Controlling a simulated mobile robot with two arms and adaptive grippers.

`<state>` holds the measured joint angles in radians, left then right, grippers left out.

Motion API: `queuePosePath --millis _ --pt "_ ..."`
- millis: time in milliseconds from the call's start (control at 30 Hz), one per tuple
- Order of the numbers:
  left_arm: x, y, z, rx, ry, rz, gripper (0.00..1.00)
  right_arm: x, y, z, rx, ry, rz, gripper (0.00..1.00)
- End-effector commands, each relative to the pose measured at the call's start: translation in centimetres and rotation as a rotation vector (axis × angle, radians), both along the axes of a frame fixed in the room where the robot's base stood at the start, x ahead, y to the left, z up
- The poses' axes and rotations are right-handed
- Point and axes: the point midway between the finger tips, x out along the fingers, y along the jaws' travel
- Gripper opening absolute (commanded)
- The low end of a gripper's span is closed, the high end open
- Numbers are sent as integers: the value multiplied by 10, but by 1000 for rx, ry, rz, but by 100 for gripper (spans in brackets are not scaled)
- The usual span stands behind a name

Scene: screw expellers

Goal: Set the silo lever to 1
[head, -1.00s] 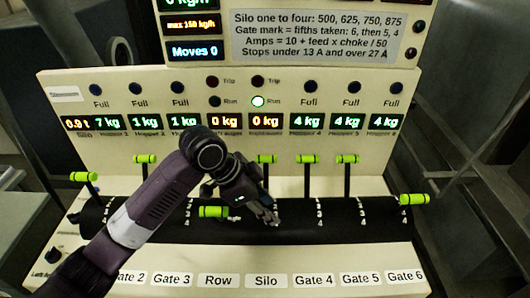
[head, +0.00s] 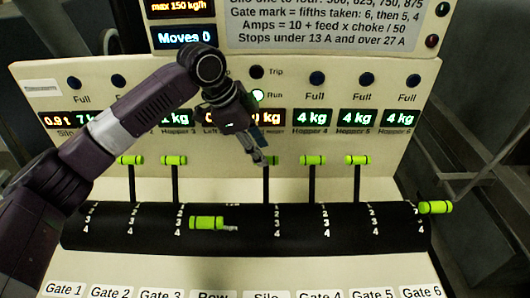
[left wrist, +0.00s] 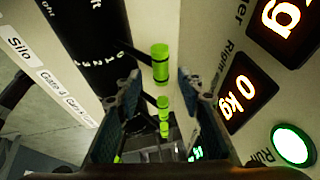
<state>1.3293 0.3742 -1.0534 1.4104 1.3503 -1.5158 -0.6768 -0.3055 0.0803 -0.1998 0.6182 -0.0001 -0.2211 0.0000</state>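The silo lever (head: 269,184) is the one in line with the Silo label (head: 266,296). It stands up at the back of the black drum, with a green handle on top. My left gripper (head: 263,158) is at that handle, its fingertips overlapping it in the head view. In the left wrist view, the nearest green handle (left wrist: 160,64) lies ahead between the two spread fingers (left wrist: 158,92), with gaps on both sides. The gripper is open. My right gripper is not in view.
The Gate 4 lever (head: 313,160) and Gate 5 lever (head: 356,160) stand up just right. The Row handle (head: 207,222) is lowered toward the front. The display panel (head: 420,90) rises close behind. A lit green Run lamp (left wrist: 292,145) shows in the left wrist view.

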Motion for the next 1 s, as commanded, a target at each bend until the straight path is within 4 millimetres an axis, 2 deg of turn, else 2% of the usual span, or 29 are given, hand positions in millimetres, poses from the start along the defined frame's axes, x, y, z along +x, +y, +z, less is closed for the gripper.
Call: queuePosePath --millis 100,233,567,867,1000 --pt "2 -7 -15 0 4 -1 35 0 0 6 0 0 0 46" --pt "5 -11 -25 0 0 -1 35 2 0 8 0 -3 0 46" --pt "6 -13 -29 -1 -1 -1 34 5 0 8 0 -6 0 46" --pt "6 -12 -29 -1 -3 0 1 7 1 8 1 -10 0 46" --pt "7 -12 -28 -1 -5 1 0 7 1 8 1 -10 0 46"
